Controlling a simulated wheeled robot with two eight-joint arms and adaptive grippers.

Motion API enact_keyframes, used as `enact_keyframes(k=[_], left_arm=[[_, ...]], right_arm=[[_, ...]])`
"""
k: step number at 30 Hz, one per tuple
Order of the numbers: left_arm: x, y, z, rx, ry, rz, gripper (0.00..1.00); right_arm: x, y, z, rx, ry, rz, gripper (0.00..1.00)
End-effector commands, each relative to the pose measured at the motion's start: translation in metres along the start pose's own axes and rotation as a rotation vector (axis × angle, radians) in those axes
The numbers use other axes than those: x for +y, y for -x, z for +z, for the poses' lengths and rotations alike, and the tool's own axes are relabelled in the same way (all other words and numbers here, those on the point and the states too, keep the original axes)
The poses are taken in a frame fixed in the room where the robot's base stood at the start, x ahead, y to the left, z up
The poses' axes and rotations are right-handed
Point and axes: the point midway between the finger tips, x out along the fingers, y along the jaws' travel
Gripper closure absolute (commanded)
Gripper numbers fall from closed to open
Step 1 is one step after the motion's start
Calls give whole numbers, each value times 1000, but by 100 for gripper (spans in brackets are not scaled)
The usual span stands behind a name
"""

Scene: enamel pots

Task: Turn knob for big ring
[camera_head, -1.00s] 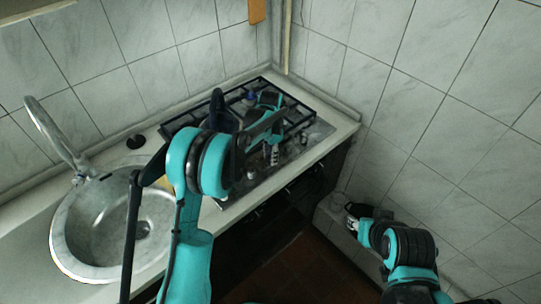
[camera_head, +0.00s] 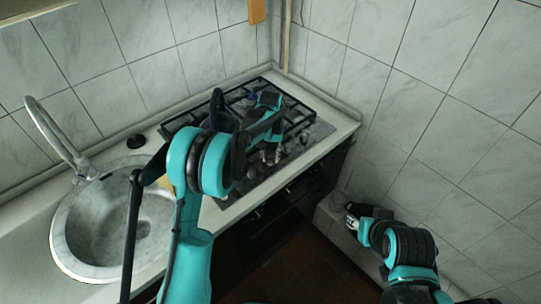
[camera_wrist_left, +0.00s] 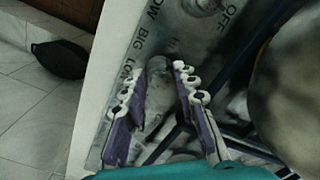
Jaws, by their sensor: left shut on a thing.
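My left gripper (camera_head: 270,158) reaches over the front of the gas stove (camera_head: 313,136) in the head view. In the left wrist view the two purple-padded fingers of this gripper (camera_wrist_left: 158,85) are shut on a grey knob (camera_wrist_left: 157,68), one finger on each side. The knob stands on the metal control panel beside the printed words "BIG" and "LOW". Its pointer direction is too blurred to read. Part of the knob is hidden between the fingers. My right gripper (camera_head: 350,217) is low at the right, away from the stove, and its fingers are too small to read.
Another knob (camera_wrist_left: 205,4) sits by "OFF" at the top of the wrist view. A large rounded vessel (camera_wrist_left: 290,75) and grate bars lie close at the right. A dark pan (camera_wrist_left: 62,58) is at the left. The sink (camera_head: 70,235) is left of the stove; tiled walls stand behind.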

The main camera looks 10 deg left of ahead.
Motion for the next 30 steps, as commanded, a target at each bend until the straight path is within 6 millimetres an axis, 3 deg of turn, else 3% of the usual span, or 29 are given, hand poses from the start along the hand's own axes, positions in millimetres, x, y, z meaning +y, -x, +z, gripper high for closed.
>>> enact_keyframes(k=[22,23,24,25,30], left_arm=[[0,0,0,0,88,0,100],[0,0,0,0,88,0,66],[0,0,0,0,88,0,56],[0,0,0,0,88,0,50],[0,0,0,0,87,0,50]], right_arm=[[0,0,0,0,0,0,60],[0,0,0,0,0,0,60],[0,0,0,0,0,0,60],[0,0,0,0,0,0,60],[0,0,0,0,0,0,60]])
